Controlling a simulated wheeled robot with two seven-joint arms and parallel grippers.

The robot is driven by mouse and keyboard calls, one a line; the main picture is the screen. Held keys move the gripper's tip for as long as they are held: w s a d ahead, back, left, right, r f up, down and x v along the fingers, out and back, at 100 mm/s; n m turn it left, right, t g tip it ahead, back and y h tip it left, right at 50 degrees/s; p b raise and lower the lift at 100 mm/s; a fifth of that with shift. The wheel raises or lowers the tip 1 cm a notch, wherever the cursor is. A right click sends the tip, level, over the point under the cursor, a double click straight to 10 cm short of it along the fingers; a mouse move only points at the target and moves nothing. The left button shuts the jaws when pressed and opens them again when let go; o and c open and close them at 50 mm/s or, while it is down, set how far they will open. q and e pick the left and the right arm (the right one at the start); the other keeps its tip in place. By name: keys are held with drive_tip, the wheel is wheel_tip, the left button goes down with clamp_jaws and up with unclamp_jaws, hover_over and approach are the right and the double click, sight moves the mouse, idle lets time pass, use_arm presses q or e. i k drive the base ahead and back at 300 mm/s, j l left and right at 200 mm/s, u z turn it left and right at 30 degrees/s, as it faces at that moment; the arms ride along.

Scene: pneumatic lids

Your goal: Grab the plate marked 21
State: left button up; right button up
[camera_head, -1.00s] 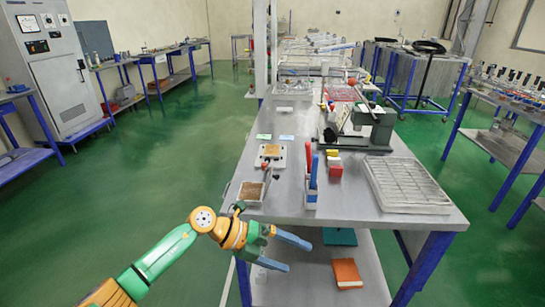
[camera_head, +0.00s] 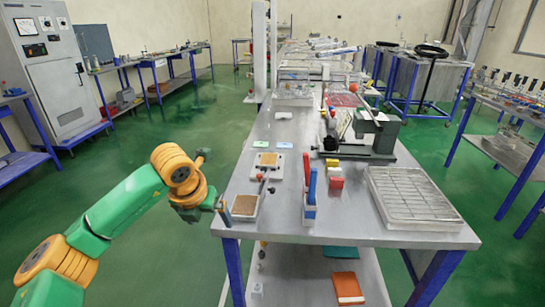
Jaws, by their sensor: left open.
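No number 21 can be read on anything in view, so I cannot tell which thing is the plate. A brown square piece in a pale tray (camera_head: 244,206) lies at the table's near left corner. A second brown piece on a white base (camera_head: 267,161) lies farther back. A small green plate (camera_head: 257,146) and a small light blue plate (camera_head: 285,147) lie flat beyond it. My left gripper (camera_head: 222,209) is open beside the table's left edge, close to the near tray; its fingers are seen edge-on and partly hidden. My right gripper is not in view.
A holder with red and blue handles (camera_head: 309,209) stands right of the tray. A wire-grid tray (camera_head: 413,199) lies at the table's right. A grey-green press (camera_head: 369,135) stands behind it. An orange book (camera_head: 347,287) lies on the lower shelf. Green floor left of the table is clear.

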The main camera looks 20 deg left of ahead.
sight(268, 160)
drive_tip(key=i, duration=1.3)
